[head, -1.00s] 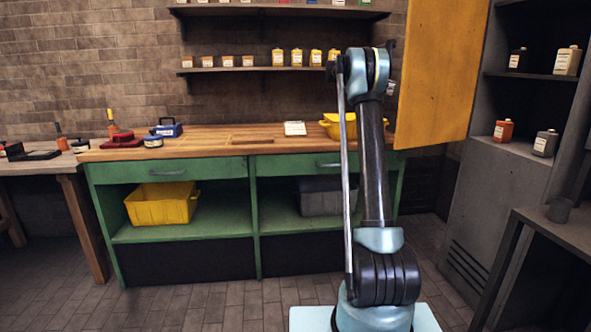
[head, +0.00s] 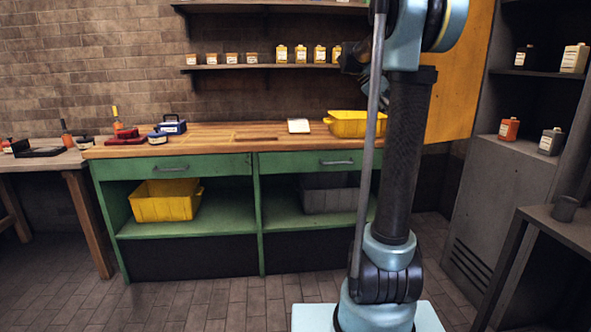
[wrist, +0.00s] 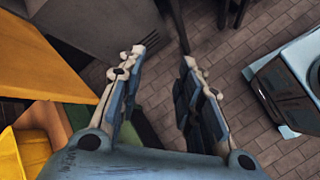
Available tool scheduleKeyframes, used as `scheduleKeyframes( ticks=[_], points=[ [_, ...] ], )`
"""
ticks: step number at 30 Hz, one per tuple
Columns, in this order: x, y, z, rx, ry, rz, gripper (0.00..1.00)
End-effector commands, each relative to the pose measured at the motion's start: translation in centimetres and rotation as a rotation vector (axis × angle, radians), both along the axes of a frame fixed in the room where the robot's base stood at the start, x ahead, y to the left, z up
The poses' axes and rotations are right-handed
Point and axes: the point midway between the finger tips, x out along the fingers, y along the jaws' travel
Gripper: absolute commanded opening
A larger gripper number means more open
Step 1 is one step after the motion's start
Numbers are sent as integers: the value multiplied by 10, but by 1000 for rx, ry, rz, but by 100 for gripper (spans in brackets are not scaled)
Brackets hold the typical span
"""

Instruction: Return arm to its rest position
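My arm (head: 405,150) stands upright in front of the bench in the head view, its elbow cut off by the top edge. My gripper (wrist: 164,56) shows in the wrist view, with two fingers spread apart and nothing between them. Floor tiles show beyond the fingertips. In the head view the gripper is mostly hidden behind my arm, and only dark blue parts show left of it. No object is in the gripper's grasp.
The green workbench (head: 258,215) has a yellow bin (head: 355,124) on top, beside the gripper in the wrist view (wrist: 35,140). The orange cabinet door (head: 460,90) stands open behind my arm. A grey table (head: 560,228) is at the right.

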Motion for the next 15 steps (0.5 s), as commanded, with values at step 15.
scheduleKeyframes(
  ticks=[15],
  points=[
    [-139, 56, -97, 269, -265, -163, 33]
  ],
)
